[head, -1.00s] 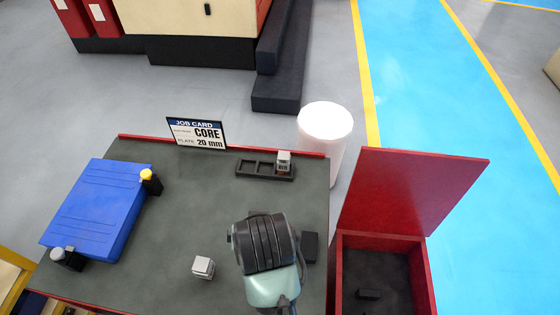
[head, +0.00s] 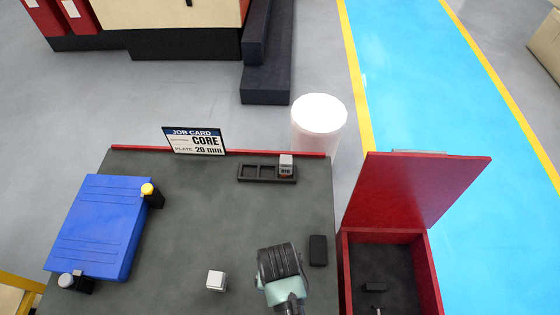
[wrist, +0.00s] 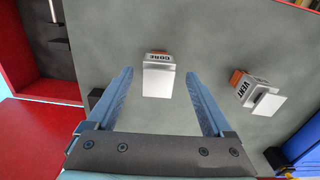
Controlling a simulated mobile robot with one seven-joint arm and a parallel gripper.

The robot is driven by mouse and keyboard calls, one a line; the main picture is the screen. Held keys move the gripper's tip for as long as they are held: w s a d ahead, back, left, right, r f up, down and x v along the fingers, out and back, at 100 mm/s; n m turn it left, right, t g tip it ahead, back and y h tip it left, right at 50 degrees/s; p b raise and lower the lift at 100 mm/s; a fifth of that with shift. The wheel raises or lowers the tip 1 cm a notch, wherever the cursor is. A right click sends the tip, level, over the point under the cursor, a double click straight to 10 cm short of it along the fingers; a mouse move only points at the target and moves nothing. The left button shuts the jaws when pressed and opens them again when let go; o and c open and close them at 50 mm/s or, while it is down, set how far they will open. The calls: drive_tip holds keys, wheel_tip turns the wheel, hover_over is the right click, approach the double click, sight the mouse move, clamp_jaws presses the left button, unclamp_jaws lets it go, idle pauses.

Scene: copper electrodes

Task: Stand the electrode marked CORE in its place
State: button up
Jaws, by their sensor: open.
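The electrode marked CORE (wrist: 158,76) stands on the grey table in the wrist view, a pale block with a copper part behind its label. My gripper (wrist: 160,74) is open above it. The two blue fingers lie either side of the block in the picture, and neither visibly touches it. In the head view my arm's end hides this spot. A black rack (head: 256,178) with a row of slots lies at the table's back. Its right slot holds another electrode (head: 286,164) whose label is too small to read; the slots left of it look empty.
An electrode marked VENT (wrist: 255,93) stands beside CORE; it also shows in the head view (head: 216,281). A blue case (head: 98,225) lies left. A black block (head: 318,250) and an open red box (head: 388,237) are right. The job card (head: 194,141) reads CORE, 20 mm.

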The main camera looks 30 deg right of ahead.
drive_tip(key=shift+d+f, duration=0.1)
drive_tip(key=shift+f, duration=1.8)
clamp_jaws()
drive_tip(key=shift+r, duration=0.1)
